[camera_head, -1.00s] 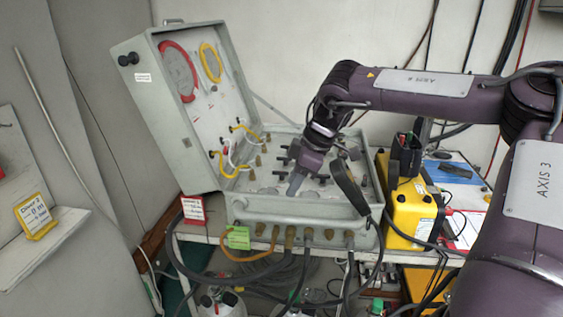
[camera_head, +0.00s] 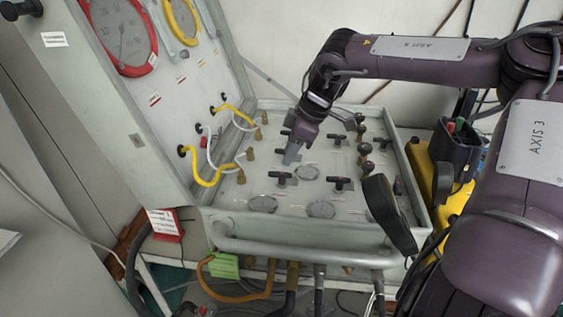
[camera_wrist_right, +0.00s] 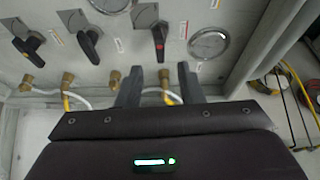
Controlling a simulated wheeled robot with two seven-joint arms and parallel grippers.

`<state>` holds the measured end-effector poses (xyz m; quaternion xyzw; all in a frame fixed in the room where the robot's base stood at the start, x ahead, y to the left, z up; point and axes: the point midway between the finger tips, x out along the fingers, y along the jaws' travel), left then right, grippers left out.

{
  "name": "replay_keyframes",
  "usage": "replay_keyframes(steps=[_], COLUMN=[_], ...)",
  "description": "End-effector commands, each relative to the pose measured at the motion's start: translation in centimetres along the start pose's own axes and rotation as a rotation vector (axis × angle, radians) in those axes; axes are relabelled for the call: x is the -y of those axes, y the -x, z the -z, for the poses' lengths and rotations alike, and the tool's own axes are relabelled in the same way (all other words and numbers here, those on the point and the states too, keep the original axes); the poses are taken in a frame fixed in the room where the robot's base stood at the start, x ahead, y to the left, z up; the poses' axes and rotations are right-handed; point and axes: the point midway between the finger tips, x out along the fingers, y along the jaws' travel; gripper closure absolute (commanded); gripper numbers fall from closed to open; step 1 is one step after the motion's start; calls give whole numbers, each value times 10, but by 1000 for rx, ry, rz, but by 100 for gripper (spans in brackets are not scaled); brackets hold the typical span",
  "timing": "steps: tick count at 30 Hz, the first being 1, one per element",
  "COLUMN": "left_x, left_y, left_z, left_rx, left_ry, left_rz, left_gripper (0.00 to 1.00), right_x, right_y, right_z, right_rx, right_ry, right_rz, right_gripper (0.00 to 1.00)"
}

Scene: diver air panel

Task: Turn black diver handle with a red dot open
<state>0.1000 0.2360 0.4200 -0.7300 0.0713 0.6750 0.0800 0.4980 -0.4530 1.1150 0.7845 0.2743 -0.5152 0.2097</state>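Black handles sit on the white panel in the open grey case (camera_head: 322,255); two near ones (camera_head: 282,178) (camera_head: 340,183) show clearly in the head view. In the right wrist view, a black handle with a red mark (camera_wrist_right: 158,42) stands beyond my right gripper (camera_wrist_right: 159,72), roughly in line with the gap between its fingers. The fingers are apart, with no handle between them. Two other black handles (camera_wrist_right: 90,46) (camera_wrist_right: 30,44) are to its left. In the head view my right gripper (camera_head: 291,156) points down over the panel; the red mark cannot be made out there. My left gripper is out of view.
The raised lid (camera_head: 185,100) holds gauges and yellow and white hoses on the left. Brass fittings (camera_wrist_right: 115,78) stand near the fingers in the wrist view. A black strap (camera_head: 388,215) hangs at the case's right front. A yellow case (camera_head: 425,165) stands to the right.

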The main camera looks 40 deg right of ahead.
Motion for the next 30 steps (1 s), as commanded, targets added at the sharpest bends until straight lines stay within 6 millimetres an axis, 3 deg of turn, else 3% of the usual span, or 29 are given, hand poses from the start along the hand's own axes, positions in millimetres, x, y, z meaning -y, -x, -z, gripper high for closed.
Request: replay_keyframes(steps=[4, 10, 16, 23, 30], left_x=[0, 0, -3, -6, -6], left_y=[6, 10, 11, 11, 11], left_z=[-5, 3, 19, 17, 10], left_rx=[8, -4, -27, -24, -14], left_ry=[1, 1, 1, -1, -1], left_rz=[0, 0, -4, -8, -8], left_gripper=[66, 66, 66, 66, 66], right_x=[1, 0, 0, 0, 0], right_y=[-24, -49, -58, -59, -59], right_z=[0, 0, 0, 0, 0], right_rx=[3, 2, -1, -1, -1], right_ry=[-1, -1, -1, -1, -1], right_rz=[4, 2, -1, -1, -1], right_gripper=[66, 66, 66, 66, 95])
